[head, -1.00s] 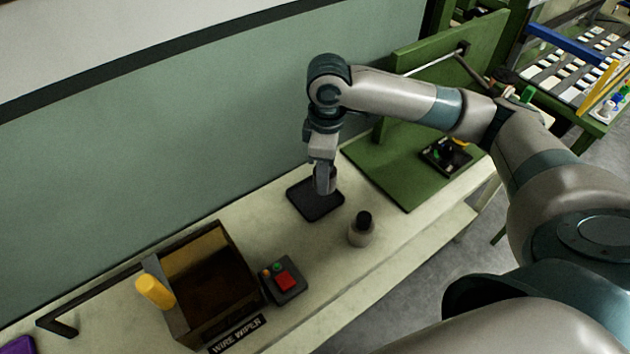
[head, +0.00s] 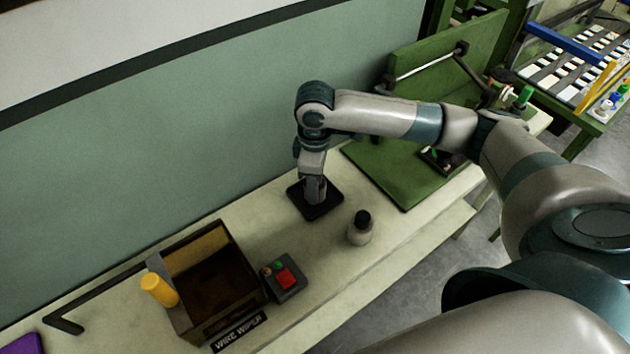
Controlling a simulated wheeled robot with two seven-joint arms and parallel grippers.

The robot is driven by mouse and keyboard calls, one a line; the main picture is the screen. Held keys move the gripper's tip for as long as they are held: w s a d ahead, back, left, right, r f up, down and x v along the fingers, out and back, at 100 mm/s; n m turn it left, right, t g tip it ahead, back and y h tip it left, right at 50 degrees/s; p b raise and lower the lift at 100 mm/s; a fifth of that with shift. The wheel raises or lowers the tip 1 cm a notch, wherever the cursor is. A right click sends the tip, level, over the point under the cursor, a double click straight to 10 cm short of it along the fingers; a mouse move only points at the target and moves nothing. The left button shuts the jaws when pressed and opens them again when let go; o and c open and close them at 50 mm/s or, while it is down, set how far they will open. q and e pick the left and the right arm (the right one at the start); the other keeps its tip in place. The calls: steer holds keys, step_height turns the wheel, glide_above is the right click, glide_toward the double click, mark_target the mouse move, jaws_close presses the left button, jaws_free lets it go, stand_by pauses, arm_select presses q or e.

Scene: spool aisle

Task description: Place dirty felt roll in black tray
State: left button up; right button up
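The black tray (head: 330,204) lies flat on the pale bench, near the wall. My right gripper (head: 315,198) points down over the tray, with its fingertips close to the tray's surface. A small greyish-brown shape, perhaps the dirty felt roll, shows at the fingers; they mostly hide it. I cannot tell whether the fingers are closed on it or whether it touches the tray. My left gripper is not in view.
A bottle with a black cap (head: 360,229) stands right of the tray, near the bench's front. A control box with a red button (head: 287,278) sits beside the wiper box. A green stand (head: 400,185) is at the right. The wall (head: 200,130) rises behind the bench.

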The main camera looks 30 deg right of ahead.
steer(key=shift+f, duration=0.2)
steer(key=o, duration=1.1)
steer(key=shift+r, duration=0.1)
steer(key=shift+r, duration=0.65)
step_height(320, 180, up, 11)
steer(key=shift+f+b, duration=0.1)
steer(key=shift+b, duration=1.1)
